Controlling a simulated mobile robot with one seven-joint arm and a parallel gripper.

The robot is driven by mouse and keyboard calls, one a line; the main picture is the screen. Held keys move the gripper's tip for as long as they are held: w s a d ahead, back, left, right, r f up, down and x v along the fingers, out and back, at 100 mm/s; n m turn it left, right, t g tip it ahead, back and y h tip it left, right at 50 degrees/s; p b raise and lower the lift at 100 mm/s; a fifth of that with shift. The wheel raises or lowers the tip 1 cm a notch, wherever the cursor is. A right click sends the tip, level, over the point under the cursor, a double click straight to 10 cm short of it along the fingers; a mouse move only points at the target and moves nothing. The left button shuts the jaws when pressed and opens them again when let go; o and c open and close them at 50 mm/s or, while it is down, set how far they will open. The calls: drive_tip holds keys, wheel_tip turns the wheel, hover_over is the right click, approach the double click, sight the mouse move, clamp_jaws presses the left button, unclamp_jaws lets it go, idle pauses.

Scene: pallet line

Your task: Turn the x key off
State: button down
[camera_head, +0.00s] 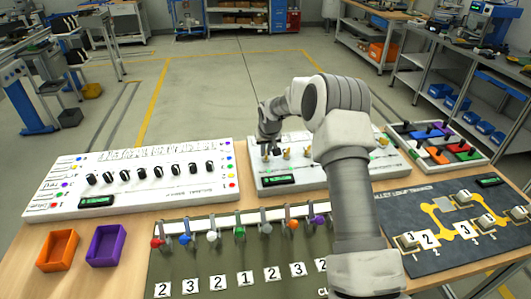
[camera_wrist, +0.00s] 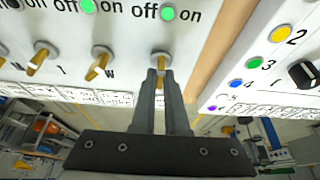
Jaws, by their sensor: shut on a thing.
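The white key panel (camera_head: 330,178) stands at the back middle of the bench, with a row of brass keys. My gripper (camera_head: 268,150) is over its left end. In the wrist view my gripper (camera_wrist: 161,75) is shut on the key (camera_wrist: 161,60) nearest the panel's edge. A green light (camera_wrist: 168,13) is lit by that key, between "off" and "on" marks. The held key's letter is hidden behind my fingers. Two more keys, one (camera_wrist: 99,62) near a "W" and another (camera_wrist: 43,56), stand apart from my gripper. A second green light (camera_wrist: 88,6) also shows.
A white panel with black knobs (camera_head: 60,200) stands close on the left, across a narrow wooden gap. Orange (camera_head: 58,250) and purple (camera_head: 106,245) trays sit front left. A tray of coloured blocks (camera_head: 469,159) is right.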

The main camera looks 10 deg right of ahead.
drive_tip(key=n+y, duration=0.2)
drive_tip(key=n, duration=0.2)
drive_tip(key=shift+d+n, duration=0.15)
drive_tip(key=shift+n, duration=0.15)
drive_tip(key=shift+w+n+g+y+b, duration=0.1)
drive_tip(key=shift+n+g+y+b, duration=0.45)
drive_tip(key=shift+n, duration=1.45)
drive_tip(key=c, duration=0.9)
unclamp_jaws()
drive_tip(key=shift+c, duration=0.2)
drive_tip(key=shift+r, duration=0.1)
drive_tip(key=v, duration=1.7)
drive_tip(key=shift+w+d+r, duration=0.15)
drive_tip(key=shift+r, duration=0.05)
